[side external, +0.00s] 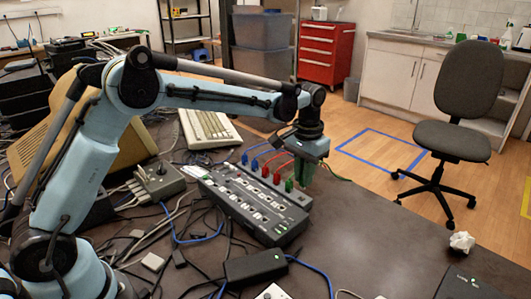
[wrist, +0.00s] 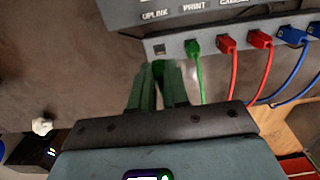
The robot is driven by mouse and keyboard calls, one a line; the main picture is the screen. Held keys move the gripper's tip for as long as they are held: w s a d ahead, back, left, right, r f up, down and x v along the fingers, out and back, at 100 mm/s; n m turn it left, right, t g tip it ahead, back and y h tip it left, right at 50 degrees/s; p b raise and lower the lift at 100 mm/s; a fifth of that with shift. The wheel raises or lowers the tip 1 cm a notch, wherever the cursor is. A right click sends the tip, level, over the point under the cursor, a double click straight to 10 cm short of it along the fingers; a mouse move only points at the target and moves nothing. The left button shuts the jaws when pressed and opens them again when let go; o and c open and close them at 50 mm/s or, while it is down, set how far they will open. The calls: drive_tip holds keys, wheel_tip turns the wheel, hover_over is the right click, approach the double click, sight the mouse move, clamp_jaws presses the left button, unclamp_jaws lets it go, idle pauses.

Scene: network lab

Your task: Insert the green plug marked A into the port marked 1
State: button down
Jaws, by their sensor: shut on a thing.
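My gripper (wrist: 158,80) is shut on a green plug (wrist: 158,68), seen between its green fingers in the wrist view. The plug's tip is just short of an empty square port (wrist: 159,49) at the left end of the port strip; I cannot tell if they touch. No mark A or 1 can be read. Another green plug (wrist: 193,48) sits in the strip, right of the empty port.
Two red plugs (wrist: 227,44) and blue plugs (wrist: 291,36) with cables fill the strip further right. A grey control box (side external: 160,180) and keyboard (side external: 210,128) stand left of and behind the switch box. Loose cables crowd the left; the table's right side (side external: 400,240) is mostly clear.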

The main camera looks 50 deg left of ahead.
drive_tip(key=c, duration=1.7)
unclamp_jaws()
clamp_jaws()
drive_tip(key=shift+s+r, duration=0.25)
drive_tip(key=shift+s, duration=0.15)
drive_tip(key=s+r, duration=0.3)
drive_tip(key=s, duration=0.9)
hover_over(265, 222)
drive_tip(key=shift+w+a+f, duration=0.15)
drive_tip(key=shift+w+f, duration=0.05)
drive_tip(key=shift+f, duration=0.9)
drive_tip(key=shift+w+a+f, duration=0.15)
drive_tip(key=shift+f, duration=0.9)
